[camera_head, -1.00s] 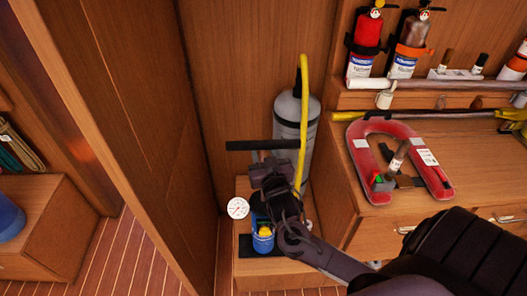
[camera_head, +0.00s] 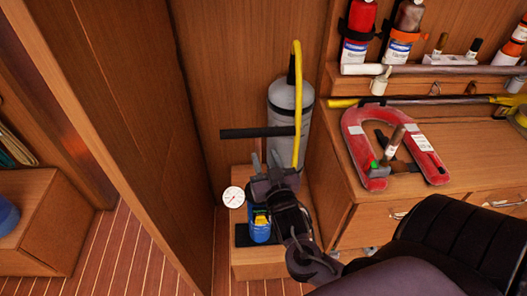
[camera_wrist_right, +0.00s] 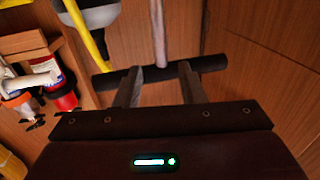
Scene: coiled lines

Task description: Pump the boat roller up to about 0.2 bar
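The pump has a blue body (camera_head: 260,231) and a black T-handle (camera_head: 235,134), raised well above it. A white gauge dial (camera_head: 233,197) is at its left; its reading is too small to make out. A grey upright cylinder, seemingly the boat roller (camera_head: 285,103), stands behind with a yellow hose (camera_head: 300,85) looping over it. My right gripper (camera_head: 266,157) is open and empty just below the handle in the head view, hiding part of the pump. In the wrist view the handle (camera_wrist_right: 212,63) crosses at the fingertips, with the pale rod (camera_wrist_right: 159,30) between them. My left gripper is out of view.
A wooden wall (camera_head: 130,110) stands close at the left. At the right a wooden counter (camera_head: 470,130) holds a red horseshoe-shaped float (camera_head: 430,160) and tools. Fire extinguishers (camera_head: 357,35) hang above it. The pump stands on a low wooden box (camera_head: 255,268).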

